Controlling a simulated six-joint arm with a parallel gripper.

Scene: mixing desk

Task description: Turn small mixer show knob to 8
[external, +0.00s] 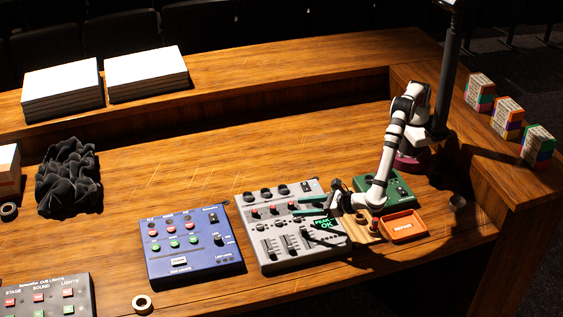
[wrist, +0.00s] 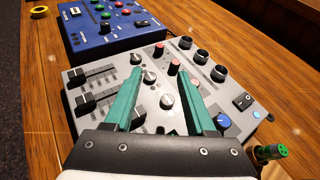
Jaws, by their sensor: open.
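The small mixer seems to be the grey panel (external: 275,258), low on the desk in the external view; the same grey panel fills the middle of the wrist view (wrist: 215,100). Its labels are too small to read, so I cannot tell which knob is the show knob. My gripper (external: 297,207) is open above the panel, its green fingers apart and pointing over it. In the wrist view my gripper (wrist: 159,74) has a pale knob (wrist: 166,101) and a second pale knob (wrist: 150,77) showing between its fingers. No knob looks held.
A lit display (external: 325,223) reads OK. Black knobs (wrist: 202,56), a blue knob (wrist: 222,120), a rocker switch (wrist: 242,101) and faders (wrist: 85,103) crowd the panel. A blue console (external: 185,245) stands left, a green box (external: 402,190) and orange tray (external: 403,227) right.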

